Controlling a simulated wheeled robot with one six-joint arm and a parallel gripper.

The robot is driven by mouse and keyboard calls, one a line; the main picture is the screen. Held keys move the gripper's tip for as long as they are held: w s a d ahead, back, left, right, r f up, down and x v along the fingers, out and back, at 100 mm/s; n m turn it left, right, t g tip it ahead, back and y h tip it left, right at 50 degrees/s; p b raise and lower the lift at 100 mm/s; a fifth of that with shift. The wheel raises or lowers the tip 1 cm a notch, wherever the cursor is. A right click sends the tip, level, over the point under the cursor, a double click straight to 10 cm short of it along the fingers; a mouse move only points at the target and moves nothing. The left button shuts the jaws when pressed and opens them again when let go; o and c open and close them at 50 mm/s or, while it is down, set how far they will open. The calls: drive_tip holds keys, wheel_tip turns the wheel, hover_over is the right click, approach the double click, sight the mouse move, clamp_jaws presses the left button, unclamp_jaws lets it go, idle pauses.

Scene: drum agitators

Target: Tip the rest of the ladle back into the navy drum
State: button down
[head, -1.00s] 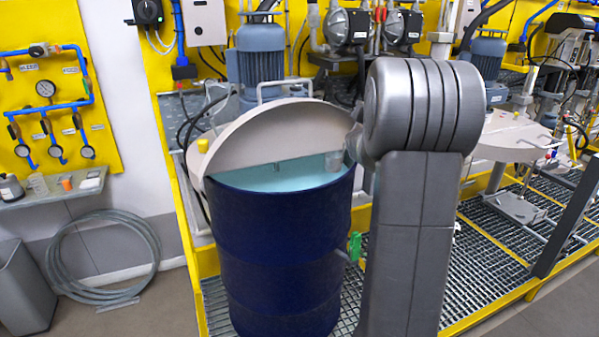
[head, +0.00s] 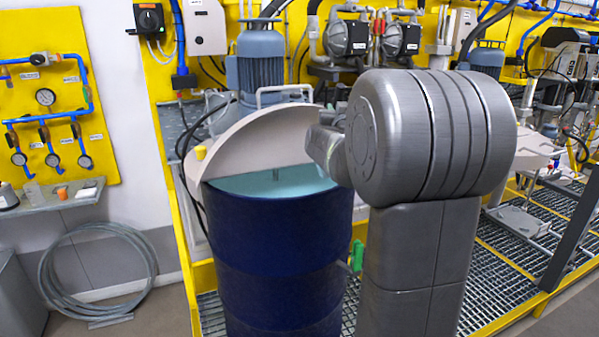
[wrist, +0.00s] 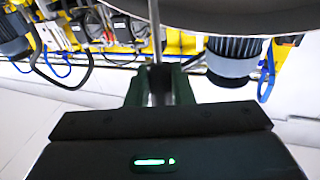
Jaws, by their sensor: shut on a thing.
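The navy drum (head: 275,250) stands upright, filled with pale turquoise liquid (head: 265,182) near its rim. My wrist reaches over the drum's right rim; my gripper is hidden behind my arm in the head view. In the wrist view, my gripper (wrist: 158,88) is shut on a thin grey rod, the ladle handle (wrist: 154,40). The ladle's bowl cannot be made out, so its tilt and contents cannot be told. A dark curved surface at the top of the wrist view is unclear.
A blue-grey motor (head: 260,62) stands behind the lid, with a light tubular handle in front. A green valve handle (head: 357,255) sits right of the drum. Yellow-edged grating (head: 500,260) lies right. A coiled hose (head: 98,275) is at the left wall.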

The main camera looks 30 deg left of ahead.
drive_tip(key=s+a+n, duration=0.1)
drive_tip(key=s, duration=0.1)
drive_tip(key=s+a+n+y+p, duration=0.1)
drive_tip(key=s+a, duration=0.1)
drive_tip(key=shift+f, duration=0.1)
drive_tip(key=shift+s+a, duration=0.1)
drive_tip(key=shift+s, duration=0.05)
drive_tip(key=s+a+f+n+y+p, duration=0.1)
drive_tip(key=s+a+n, duration=0.2)
drive_tip(key=s+n, duration=0.1)
drive_tip(key=shift+s+a+f+t, duration=0.15)
drive_tip(key=shift+s+a+t, duration=0.15)
drive_tip(key=shift+s, duration=0.2)
idle(1.0)
drive_tip(key=shift+s+a+f+n+y, duration=0.45)
drive_tip(key=shift+s+a+n, duration=0.05)
drive_tip(key=shift+s+n, duration=0.2)
drive_tip(key=shift+s+a+f+n+y, duration=0.45)
drive_tip(key=shift+s+n, duration=0.15)
drive_tip(key=shift+n, duration=0.1)
drive_tip(key=shift+s+a+f+n+g+y, duration=0.25)
drive_tip(key=shift+s+a+f+n+y, duration=0.15)
drive_tip(key=shift+n, duration=0.25)
drive_tip(key=shift+s+a+f+n+g+y, duration=0.25)
drive_tip(key=shift+s+f+n, duration=0.3)
drive_tip(key=shift+n, duration=0.15)
drive_tip(key=shift+s+a+f+n+g+y, duration=0.2)
drive_tip(key=shift+s+a+f+n+y, duration=0.2)
drive_tip(key=shift+n, duration=0.25)
idle(0.5)
